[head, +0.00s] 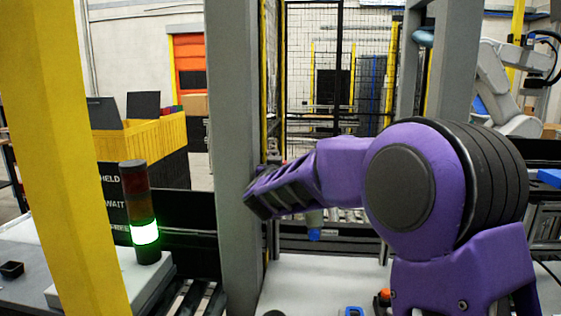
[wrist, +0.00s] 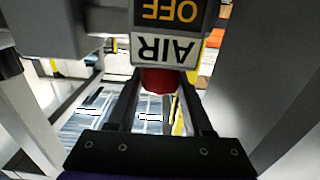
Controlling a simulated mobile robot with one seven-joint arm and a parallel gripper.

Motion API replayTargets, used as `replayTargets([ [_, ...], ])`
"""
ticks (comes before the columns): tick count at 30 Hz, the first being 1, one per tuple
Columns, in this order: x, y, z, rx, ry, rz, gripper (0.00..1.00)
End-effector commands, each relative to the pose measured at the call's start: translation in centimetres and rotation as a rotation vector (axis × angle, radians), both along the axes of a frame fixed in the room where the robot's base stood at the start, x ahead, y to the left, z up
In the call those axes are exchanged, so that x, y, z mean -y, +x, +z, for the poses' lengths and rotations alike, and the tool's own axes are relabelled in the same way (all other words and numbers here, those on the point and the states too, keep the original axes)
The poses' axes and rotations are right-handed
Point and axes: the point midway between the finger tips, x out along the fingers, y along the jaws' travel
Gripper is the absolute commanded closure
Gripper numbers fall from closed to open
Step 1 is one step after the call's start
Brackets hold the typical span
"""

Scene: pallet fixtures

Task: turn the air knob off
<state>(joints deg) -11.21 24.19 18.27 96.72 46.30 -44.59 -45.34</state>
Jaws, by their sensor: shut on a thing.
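The air knob (wrist: 160,80) is red and sits just below a white AIR label (wrist: 166,50) in the wrist view. A dark OFF plate (wrist: 170,11) with orange letters shows above it; the lettering appears upside down. My gripper (wrist: 158,88) has its two dark fingers on either side of the knob and is shut on it. In the head view my purple arm reaches left to the grey post, and the fingers and knob cannot be made out there.
A grey upright post (head: 236,120) stands beside my wrist. A signal lamp (head: 140,210), lit green, is on the left behind a yellow post (head: 55,130). A yellow crate (head: 140,145) is farther back. Rollers lie beneath, and a mesh fence stands behind.

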Motion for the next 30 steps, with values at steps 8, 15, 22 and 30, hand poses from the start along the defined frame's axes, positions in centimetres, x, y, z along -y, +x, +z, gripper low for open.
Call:
replayTargets([
  [8,0.1,0.0,-0.3,-0.005,0.000,0.000,0.40],
  [15,0.0,0.0,-0.2,-0.003,0.000,0.000,0.19],
  [22,0.0,-0.3,-0.1,-0.001,0.000,0.001,0.19],
  [30,-0.3,-4.9,0.0,0.000,-0.001,0.003,0.19],
])
